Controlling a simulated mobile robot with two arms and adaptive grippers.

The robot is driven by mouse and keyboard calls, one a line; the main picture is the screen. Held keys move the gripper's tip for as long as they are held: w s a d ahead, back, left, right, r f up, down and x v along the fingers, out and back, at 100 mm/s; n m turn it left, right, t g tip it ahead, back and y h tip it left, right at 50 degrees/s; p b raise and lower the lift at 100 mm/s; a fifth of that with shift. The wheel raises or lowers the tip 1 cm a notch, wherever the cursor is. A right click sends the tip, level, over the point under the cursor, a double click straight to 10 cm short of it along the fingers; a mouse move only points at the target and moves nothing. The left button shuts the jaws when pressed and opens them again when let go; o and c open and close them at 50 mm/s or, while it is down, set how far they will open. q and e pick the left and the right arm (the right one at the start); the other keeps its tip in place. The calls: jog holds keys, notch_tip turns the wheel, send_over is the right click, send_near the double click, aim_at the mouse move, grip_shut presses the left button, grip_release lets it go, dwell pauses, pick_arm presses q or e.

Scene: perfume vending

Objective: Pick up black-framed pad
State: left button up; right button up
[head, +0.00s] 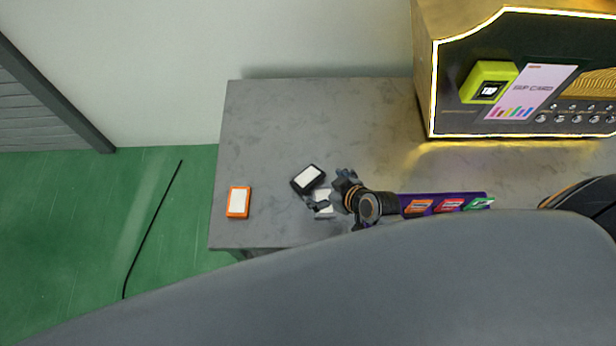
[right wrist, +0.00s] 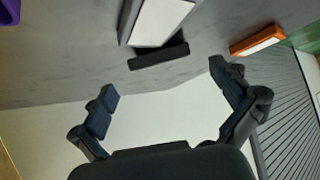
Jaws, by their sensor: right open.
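The black-framed pad (head: 308,179) lies on the grey table, its pale face up. My left gripper is not in view.
An orange-framed pad (head: 238,202) lies near the table's left edge. A purple tray (head: 446,196) with coloured pads sits to the right of my gripper. A lit vending machine (head: 470,45) with a lime pad (head: 475,77) stands at the back right. The table (head: 290,115) behind the pads is clear.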

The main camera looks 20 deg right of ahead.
jog(key=shift+x, duration=3.15)
jog(key=shift+d, duration=0.1)
jog(key=c, duration=1)
jog(key=shift+r, duration=0.55)
notch_tip(320, 180, up, 3)
jog(key=shift+s+f, duration=0.15)
jog(key=shift+s, duration=0.05)
jog(key=s+a+r, duration=0.2)
jog(key=s+r, duration=0.7)
jog(key=s, duration=0.4)
notch_tip(320, 180, up, 13)
jog(key=m+h, duration=0.1)
send_over(311, 180)
jog(key=s+d, duration=0.1)
jog(key=s, duration=0.1)
jog(key=w+d+r+m+h, duration=0.1)
jog(key=d+r+m, duration=0.1)
jog(key=r, duration=0.3)
jog(key=w+d+r+m+h, duration=0.1)
jog(key=d+r, duration=0.1)
jog(key=r, duration=0.4)
jog(key=shift+w+d+m+t+h, duration=0.3)
jog(key=shift+w+m+t+h, duration=0.05)
jog(key=shift+m+t+h, duration=0.05)
